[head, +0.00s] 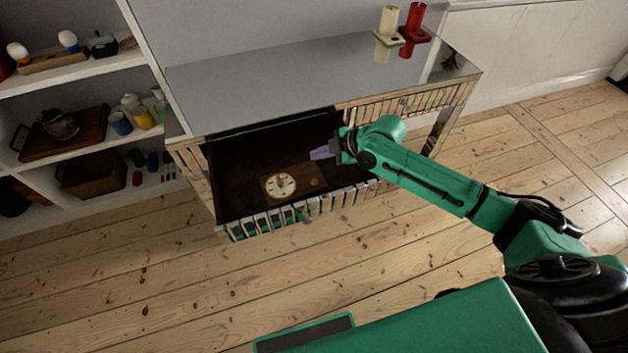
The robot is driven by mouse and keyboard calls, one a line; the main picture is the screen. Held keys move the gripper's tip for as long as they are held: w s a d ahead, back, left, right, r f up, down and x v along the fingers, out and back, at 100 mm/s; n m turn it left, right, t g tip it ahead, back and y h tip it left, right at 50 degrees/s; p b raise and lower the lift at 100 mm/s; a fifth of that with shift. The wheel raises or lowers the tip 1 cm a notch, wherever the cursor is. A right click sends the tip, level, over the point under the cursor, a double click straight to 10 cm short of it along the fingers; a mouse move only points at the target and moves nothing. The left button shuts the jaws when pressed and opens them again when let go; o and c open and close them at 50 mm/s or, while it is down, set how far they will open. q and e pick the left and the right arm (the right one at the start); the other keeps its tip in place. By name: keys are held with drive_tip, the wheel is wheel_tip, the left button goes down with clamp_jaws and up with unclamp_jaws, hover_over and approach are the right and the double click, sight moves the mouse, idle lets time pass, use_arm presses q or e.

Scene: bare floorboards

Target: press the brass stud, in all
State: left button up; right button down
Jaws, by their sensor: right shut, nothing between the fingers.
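A small brass stud (314,182) sits on the right part of a brown wooden board (302,174), beside a round cream dial (280,186). The board lies inside an open drawer (236,172) of a grey-topped cabinet. My right gripper (316,154) is shut and empty. Its pale purple fingertips point left, and in the picture they are just above the board and the stud. I cannot tell how high above the stud they are. My left gripper is not in view.
The drawer's slatted front (290,214) rises between my base and the board. The cabinet top (290,88) overhangs behind, with a cream holder (388,34) and a red holder (414,28) on it. Shelves with cups and trays stand at the left. The floor (130,280) is clear.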

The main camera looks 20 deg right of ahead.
sight(314, 182)
drive_tip(key=shift+f, duration=0.1)
wheel_tip(314, 182, down, 8)
drive_tip(key=b, duration=0.7)
drive_tip(key=shift+f+b, duration=0.1)
drive_tip(key=shift+b, duration=0.3)
drive_tip(key=shift+f, duration=0.25)
idle(1.0)
drive_tip(key=shift+f, duration=0.4)
